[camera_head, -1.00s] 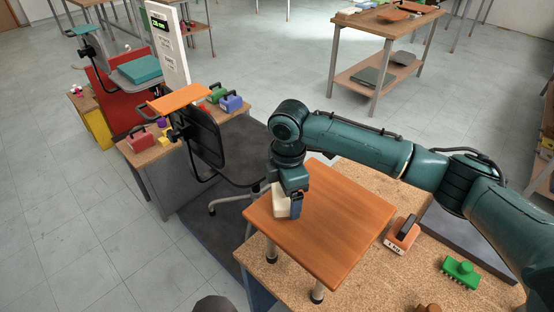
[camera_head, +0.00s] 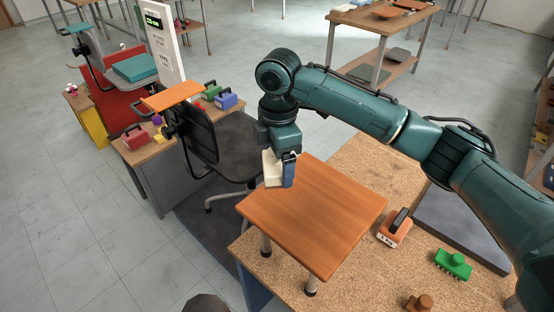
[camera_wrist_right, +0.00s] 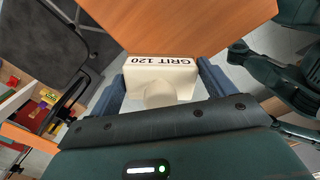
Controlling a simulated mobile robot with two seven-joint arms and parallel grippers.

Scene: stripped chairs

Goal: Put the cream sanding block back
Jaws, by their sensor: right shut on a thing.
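The cream sanding block (camera_head: 271,170) is held in my right gripper (camera_head: 281,180), above the far left edge of the orange-brown wooden stool top (camera_head: 318,215). In the right wrist view the block (camera_wrist_right: 172,74) shows the print "GRIT 120" and sits between the two blue fingers of my right gripper (camera_wrist_right: 160,88), which is shut on it. The wooden top also shows beyond the block in the wrist view (camera_wrist_right: 180,22). My left gripper is not in view.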

